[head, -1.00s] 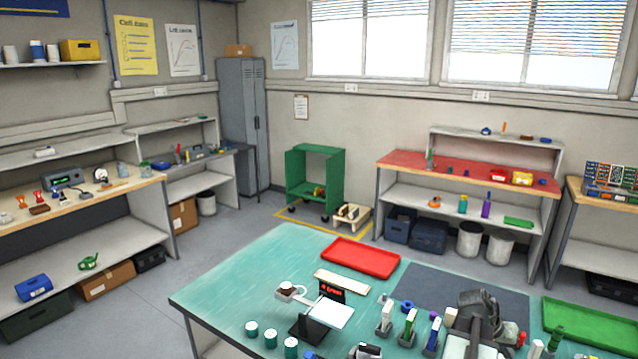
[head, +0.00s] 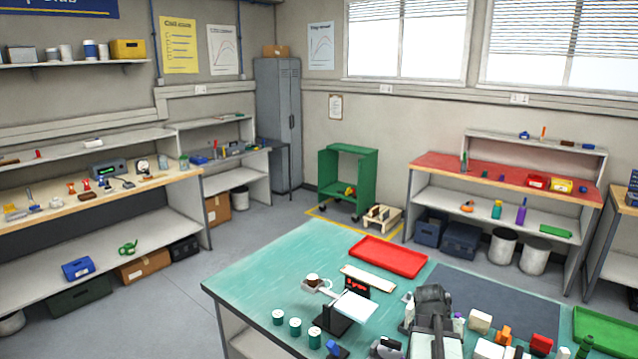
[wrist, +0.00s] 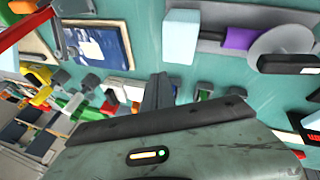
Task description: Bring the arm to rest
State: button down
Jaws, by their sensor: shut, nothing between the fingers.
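My arm (head: 432,318) rises over the near part of the teal table (head: 262,268), among small items at the bottom of the head view. Its fingers cannot be made out there. In the wrist view my gripper (wrist: 160,80) shows as two dark fingers close together, shut with nothing between them. The wrist view is tilted, with the teal surface and its objects beyond the fingers. I see no contact between the fingers and any object.
Near my arm stand a white plate-like stand (head: 355,306), several teal-sided cups (head: 278,317), an orange piece (head: 504,335) and a red block (head: 542,343). A red tray (head: 388,256) lies farther back. The table's left part is clear.

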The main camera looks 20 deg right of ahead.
jog(key=w+a+f+n+y, duration=0.1)
jog(key=w+a, duration=0.2)
jog(key=a, duration=0.4)
jog(key=w+a+f+n+t, duration=0.1)
jog(key=w+a+n, duration=0.1)
jog(key=w+a, duration=0.35)
jog(key=w+a+f+n+y, duration=0.1)
jog(key=w+a, duration=0.1)
jog(key=a, duration=0.6)
jog(key=a+n+y+b, duration=0.1)
jog(key=a+n+y, duration=0.2)
jog(key=a, duration=2.1)
jog(key=shift+w+a+f+n+g, duration=0.3)
jog(key=shift+w+f+n, duration=0.1)
jog(key=shift+n, duration=0.8)
